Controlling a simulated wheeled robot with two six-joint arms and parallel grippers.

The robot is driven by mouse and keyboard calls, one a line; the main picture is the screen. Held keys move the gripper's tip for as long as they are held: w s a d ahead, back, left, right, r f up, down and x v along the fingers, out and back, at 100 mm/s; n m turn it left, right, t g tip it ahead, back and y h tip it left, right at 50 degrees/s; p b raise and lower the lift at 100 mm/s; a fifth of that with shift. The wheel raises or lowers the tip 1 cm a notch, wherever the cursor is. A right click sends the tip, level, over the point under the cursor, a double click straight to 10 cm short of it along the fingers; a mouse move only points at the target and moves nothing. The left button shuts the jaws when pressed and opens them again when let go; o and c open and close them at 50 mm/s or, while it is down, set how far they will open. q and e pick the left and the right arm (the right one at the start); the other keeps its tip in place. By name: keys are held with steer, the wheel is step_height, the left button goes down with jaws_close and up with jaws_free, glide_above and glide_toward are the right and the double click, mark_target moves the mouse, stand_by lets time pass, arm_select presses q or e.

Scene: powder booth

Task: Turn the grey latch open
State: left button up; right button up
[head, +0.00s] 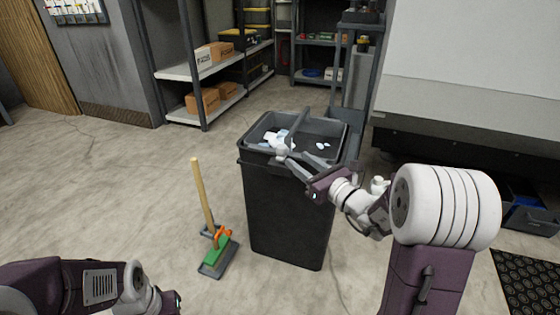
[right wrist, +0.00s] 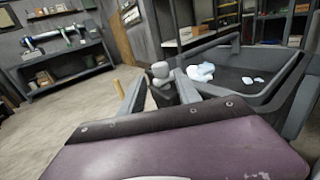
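A light grey knob-like part (head: 281,151) sits at the near rim of a dark grey bin. My right gripper (head: 286,160) reaches the rim from the right. In the right wrist view the right gripper's two fingers (right wrist: 161,92) stand apart, with the pale grey knob (right wrist: 160,72) showing in the gap; contact is not clear. My left gripper (head: 168,302) is at the bottom edge of the head view, its fingers mostly cut off.
The bin (head: 285,215) holds white scraps (head: 276,139). Shelves with cardboard boxes (head: 203,101) are behind. A large white cabinet (head: 470,65) stands right. Floor at the left is clear.

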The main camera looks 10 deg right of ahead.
mark_target(285, 150)
steer(key=b+x, duration=0.3)
steer(key=x, duration=0.5)
steer(key=shift+w+a, duration=0.25)
steer(key=shift+w, duration=0.2)
steer(key=shift+r, duration=0.1)
jaws_close()
